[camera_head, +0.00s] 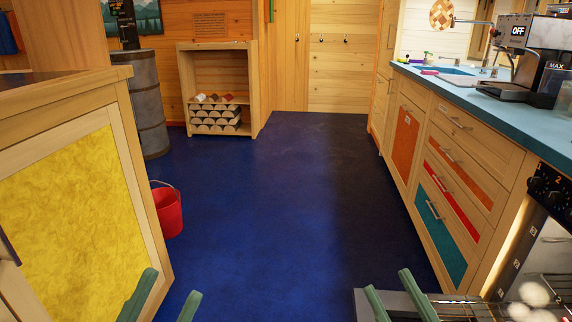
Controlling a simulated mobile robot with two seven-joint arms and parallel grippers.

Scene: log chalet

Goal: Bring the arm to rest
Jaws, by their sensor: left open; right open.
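My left gripper (172,284) shows at the bottom edge, left of the middle. Its two green fingers are apart with nothing between them, over the blue floor. My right gripper (388,282) shows at the bottom edge, right of the middle. Its two green fingers are also apart and empty, in front of a grey panel (362,305). Both grippers are cut off by the bottom of the picture, so the arms behind them are hidden.
A yellow-fronted cabinet (70,215) stands close on the left, with a red bucket (167,212) beside it. Drawers under a blue counter (460,85) line the right. A wire rack (480,308) with white round things juts in at the lower right. The middle floor (280,200) is clear.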

